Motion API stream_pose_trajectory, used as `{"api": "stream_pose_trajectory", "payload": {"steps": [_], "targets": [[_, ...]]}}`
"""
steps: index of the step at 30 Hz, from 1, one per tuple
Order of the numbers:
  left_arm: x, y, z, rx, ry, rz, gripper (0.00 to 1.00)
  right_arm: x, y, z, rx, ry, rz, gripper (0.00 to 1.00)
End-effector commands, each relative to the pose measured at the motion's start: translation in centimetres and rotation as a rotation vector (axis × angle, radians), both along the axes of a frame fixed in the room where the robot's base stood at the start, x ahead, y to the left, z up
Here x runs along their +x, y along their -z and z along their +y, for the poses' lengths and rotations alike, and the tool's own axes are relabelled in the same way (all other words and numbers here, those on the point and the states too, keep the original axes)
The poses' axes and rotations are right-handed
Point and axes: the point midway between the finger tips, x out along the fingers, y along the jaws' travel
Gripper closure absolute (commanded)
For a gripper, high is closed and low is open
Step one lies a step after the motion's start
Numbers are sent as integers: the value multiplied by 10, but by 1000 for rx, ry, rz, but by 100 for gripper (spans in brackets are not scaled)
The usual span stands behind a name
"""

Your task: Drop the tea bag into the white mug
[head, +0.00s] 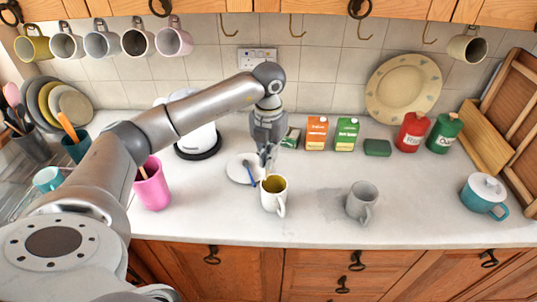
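The white mug (273,202) stands upright on the worktop, with a yellowish inside and its handle toward the front right. My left gripper (267,163) points down just above and behind the mug's rim. Its fingers are small and close together here, so I cannot tell whether they are open or hold anything. I cannot make out a tea bag; it may be hidden by the fingers. My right gripper is not in view.
A white plate (238,172) with a blue-handled utensil lies behind left of the mug. A pink pot (152,187) stands left, a grey mug (362,203) right. Orange (316,133) and green (346,134) boxes stand behind. The worktop between the mugs is clear.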

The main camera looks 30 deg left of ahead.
Motion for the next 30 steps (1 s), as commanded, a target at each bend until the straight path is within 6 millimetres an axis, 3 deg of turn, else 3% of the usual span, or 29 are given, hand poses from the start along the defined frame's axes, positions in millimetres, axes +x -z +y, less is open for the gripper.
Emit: {"api": "stream_pose_trajectory", "payload": {"steps": [1,6,17,20,30], "targets": [[0,0,0,0,0,0,88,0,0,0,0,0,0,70],[0,0,0,0,0,0,70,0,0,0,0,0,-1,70],[1,-6,0,-1,0,-3,70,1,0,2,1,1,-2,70],[1,-19,0,-1,0,-4,70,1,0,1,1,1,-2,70],[1,-90,0,-1,0,-4,70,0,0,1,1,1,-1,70]]}}
